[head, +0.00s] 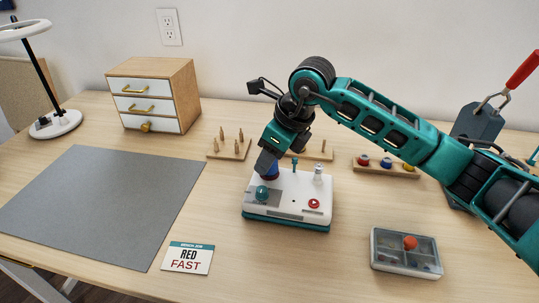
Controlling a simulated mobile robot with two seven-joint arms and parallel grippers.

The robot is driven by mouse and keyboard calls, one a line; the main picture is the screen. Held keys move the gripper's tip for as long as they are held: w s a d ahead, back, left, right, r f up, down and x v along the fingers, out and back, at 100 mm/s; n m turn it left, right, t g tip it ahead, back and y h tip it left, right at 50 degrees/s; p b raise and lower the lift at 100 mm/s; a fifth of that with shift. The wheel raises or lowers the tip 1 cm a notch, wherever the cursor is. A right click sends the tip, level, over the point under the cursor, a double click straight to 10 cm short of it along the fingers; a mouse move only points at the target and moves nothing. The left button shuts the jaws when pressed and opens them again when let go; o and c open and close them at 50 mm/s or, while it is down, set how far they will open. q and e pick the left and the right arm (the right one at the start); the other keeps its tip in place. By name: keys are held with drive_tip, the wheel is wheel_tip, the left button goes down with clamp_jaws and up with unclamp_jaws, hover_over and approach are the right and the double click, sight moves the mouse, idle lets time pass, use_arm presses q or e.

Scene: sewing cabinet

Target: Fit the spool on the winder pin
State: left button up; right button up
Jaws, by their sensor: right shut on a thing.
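The winder (290,210) is a white box on a teal base in the middle of the table. My right gripper (267,168) reaches down over its back left corner, shut on a small dark spool (272,174) that shows only in part, bluish with a hint of red. The spool is just above or on the winder's top; I cannot tell which. The winder pin under it is hidden. A teal knob (262,193), a thin teal post (294,164), a pale post (318,175) and a red button (314,203) are on the winder. My left gripper is not in view.
A rack of spools (387,168) stands right of the winder and a pegged block (229,150) behind left. A compartment tray (405,270) lies front right, a "RED FAST" card (188,258) front left. A grey mat (95,205), drawers (155,95) and lamp (55,124) fill the left.

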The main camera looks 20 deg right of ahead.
idle(0.5)
drive_tip(key=shift+f, duration=0.35)
drive_tip(key=o, duration=1.1)
drive_tip(key=shift+r, duration=0.15)
drive_tip(key=p+v, duration=0.1)
drive_tip(key=v, duration=1.1)
drive_tip(key=shift+s+d+r+p, duration=0.15)
drive_tip(key=shift+s+r+p, duration=0.05)
drive_tip(key=shift+r+p, duration=0.15)
